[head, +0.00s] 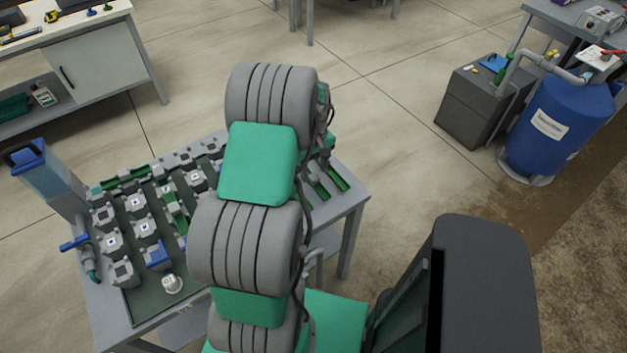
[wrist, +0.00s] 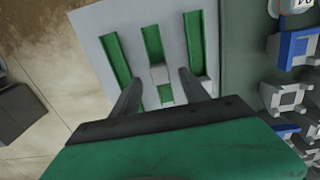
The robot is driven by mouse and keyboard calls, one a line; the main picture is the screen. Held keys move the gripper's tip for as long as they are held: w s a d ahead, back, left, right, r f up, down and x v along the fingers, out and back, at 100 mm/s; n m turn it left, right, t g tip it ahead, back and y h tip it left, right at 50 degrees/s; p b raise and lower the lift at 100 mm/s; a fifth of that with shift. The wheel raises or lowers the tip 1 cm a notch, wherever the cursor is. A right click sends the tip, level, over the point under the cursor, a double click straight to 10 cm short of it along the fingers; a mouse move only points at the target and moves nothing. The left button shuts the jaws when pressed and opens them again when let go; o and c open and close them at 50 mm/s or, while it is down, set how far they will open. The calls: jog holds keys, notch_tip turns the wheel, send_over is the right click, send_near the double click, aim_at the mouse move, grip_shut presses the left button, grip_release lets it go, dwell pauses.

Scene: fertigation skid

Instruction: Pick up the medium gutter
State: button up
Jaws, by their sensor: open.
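Three green gutters lie side by side on the pale table end in the wrist view: a left gutter (wrist: 115,55), a middle gutter (wrist: 152,42) and a right gutter (wrist: 194,45). The middle one has a pale grey block across it, and green shows again below the block. Fingers and palm hide lower ends, so I cannot tell by length which is the medium one. My gripper (wrist: 160,76) is open and empty, its fingers on either side of the block. I cannot tell its height above it. In the head view my arm hides most gutters; one (head: 335,178) shows.
A dark green mat (head: 138,309) with several grey and blue-marked fittings lies beside the gutters. A blue-topped column (head: 48,175) stands at the table's left edge. A blue tank (head: 560,125) and grey box (head: 480,98) stand across open floor.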

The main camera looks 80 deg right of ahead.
aim_at(314, 176)
notch_tip(314, 176, down, 4)
jog(key=shift+p, duration=0.35)
jog(key=shift+c, duration=0.5)
grip_shut()
